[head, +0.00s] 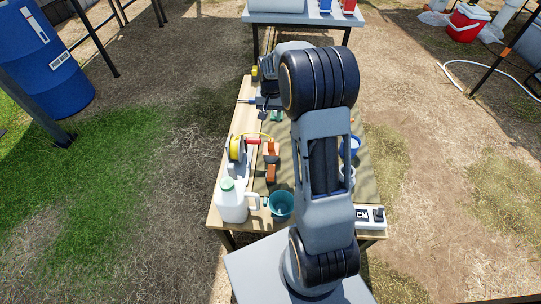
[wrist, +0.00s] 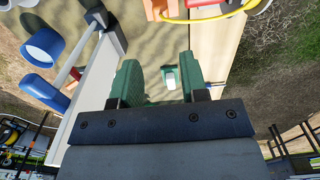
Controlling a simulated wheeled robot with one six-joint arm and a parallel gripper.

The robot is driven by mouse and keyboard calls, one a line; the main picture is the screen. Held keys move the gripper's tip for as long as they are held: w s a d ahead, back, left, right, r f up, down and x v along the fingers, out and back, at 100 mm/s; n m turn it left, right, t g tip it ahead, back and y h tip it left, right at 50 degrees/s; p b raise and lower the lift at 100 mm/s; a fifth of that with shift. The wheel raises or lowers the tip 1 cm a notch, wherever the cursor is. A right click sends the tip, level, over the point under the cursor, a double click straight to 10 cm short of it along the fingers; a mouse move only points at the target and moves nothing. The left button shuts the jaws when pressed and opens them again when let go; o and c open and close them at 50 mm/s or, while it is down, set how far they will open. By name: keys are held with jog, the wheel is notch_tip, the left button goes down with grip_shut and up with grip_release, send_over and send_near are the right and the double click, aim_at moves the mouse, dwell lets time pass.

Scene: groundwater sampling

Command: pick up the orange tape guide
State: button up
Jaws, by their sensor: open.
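The orange tape guide (head: 271,173) lies on the cloth-covered middle of the table in the head view, just right of the yellow tape reel (head: 237,149). Orange parts (wrist: 157,9) show at the top edge of the wrist view, cut off by the frame, with a yellow line beside them. My gripper (wrist: 160,72) has two green fingers, spread apart over the cloth and apart from the orange parts. A small green and white thing (wrist: 170,77) shows between the fingers, lower down.
A white jug (head: 232,203) and a teal cup (head: 281,204) stand at the table's near left. A blue container (head: 355,145) is partly hidden right of my arm. A box with a dark knob (head: 371,217) sits at the near right. A second table (head: 300,17) stands beyond.

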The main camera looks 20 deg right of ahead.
jog(key=b, duration=0.3)
send_near(271, 140)
notch_tip(271, 140, down, 5)
jog(key=shift+f, duration=0.1)
jog(key=shift+w+f+b, duration=0.15)
jog(key=shift+f+b, duration=0.9)
jog(key=shift+f, duration=1.55)
grip_shut()
